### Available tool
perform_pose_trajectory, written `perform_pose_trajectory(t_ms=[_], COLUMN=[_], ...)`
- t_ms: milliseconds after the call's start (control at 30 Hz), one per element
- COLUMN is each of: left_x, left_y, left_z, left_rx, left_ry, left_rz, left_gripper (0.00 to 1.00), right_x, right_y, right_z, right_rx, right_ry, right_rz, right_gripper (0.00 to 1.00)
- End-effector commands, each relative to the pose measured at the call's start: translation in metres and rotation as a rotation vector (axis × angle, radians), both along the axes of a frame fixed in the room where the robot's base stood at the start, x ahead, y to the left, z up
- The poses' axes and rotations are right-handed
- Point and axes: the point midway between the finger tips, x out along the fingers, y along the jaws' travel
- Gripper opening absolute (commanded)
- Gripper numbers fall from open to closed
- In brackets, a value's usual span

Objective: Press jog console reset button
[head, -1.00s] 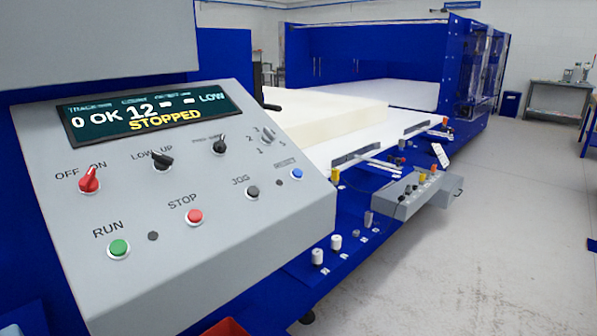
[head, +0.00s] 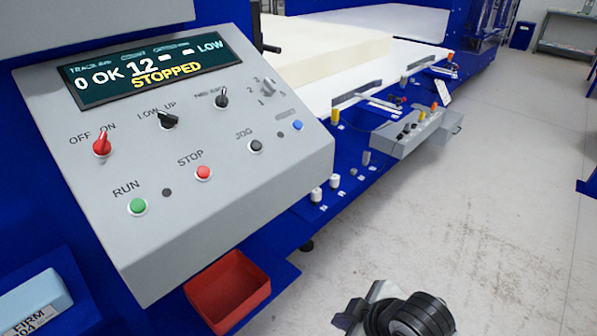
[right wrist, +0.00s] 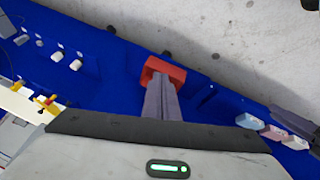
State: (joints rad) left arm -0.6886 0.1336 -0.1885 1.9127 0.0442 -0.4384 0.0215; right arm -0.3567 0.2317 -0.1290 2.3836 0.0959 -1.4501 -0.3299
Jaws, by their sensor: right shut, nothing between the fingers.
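The grey jog console (head: 230,190) fills the left of the head view. Its display (head: 150,70) reads "0 OK 12" and "STOPPED". A blue button (head: 298,125) sits at the console's right end; its small label is too blurred to read. The black JOG button (head: 255,146), red STOP button (head: 203,173) and green RUN button (head: 138,206) are on the same face. My right gripper (head: 350,312) is low in the head view, below and apart from the console. In the right wrist view its fingers (right wrist: 160,82) are shut and empty, overlapping the red bin in the picture.
A red bin (head: 228,290) stands under the console on a blue ledge. White foam (head: 340,50) lies on the machine bed. A second small grey control box (head: 420,130) sits on the blue rail to the right. The floor (head: 500,200) on the right is clear.

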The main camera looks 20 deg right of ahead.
Motion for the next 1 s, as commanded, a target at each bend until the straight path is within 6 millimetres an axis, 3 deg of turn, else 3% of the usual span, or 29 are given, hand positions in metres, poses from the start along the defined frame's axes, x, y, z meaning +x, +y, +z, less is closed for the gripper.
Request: perform_pose_trajectory(t_ms=[33, 200, 367, 500, 800, 1000], left_x=[0.0, -0.001, -0.001, -0.001, -0.001, 0.0], left_y=[0.0, 0.001, 0.001, 0.001, 0.0, -0.001], left_z=[0.003, 0.001, 0.001, 0.001, 0.001, 0.002], left_rx=[0.0, 0.0, 0.001, 0.001, 0.001, 0.0], left_ry=[0.0, 0.002, 0.003, 0.003, 0.003, 0.001], left_rz=[0.0, 0.0, 0.0, -0.001, -0.002, -0.003], left_gripper=[0.31, 0.31, 0.31, 0.31, 0.31, 0.31], right_x=[0.023, 0.087, 0.142, 0.182, 0.234, 0.244], right_y=[-0.005, -0.015, -0.026, -0.038, -0.065, -0.075], right_z=[0.02, 0.072, 0.128, 0.184, 0.304, 0.349], right_rx=[-0.056, -0.253, -0.462, -0.665, -1.087, -1.245], right_ry=[-0.051, -0.215, -0.367, -0.486, -0.659, -0.702], right_rz=[0.082, 0.347, 0.558, 0.71, 0.919, 0.971], right_gripper=[0.0, 0.0, 0.0, 0.0, 0.0, 0.0])
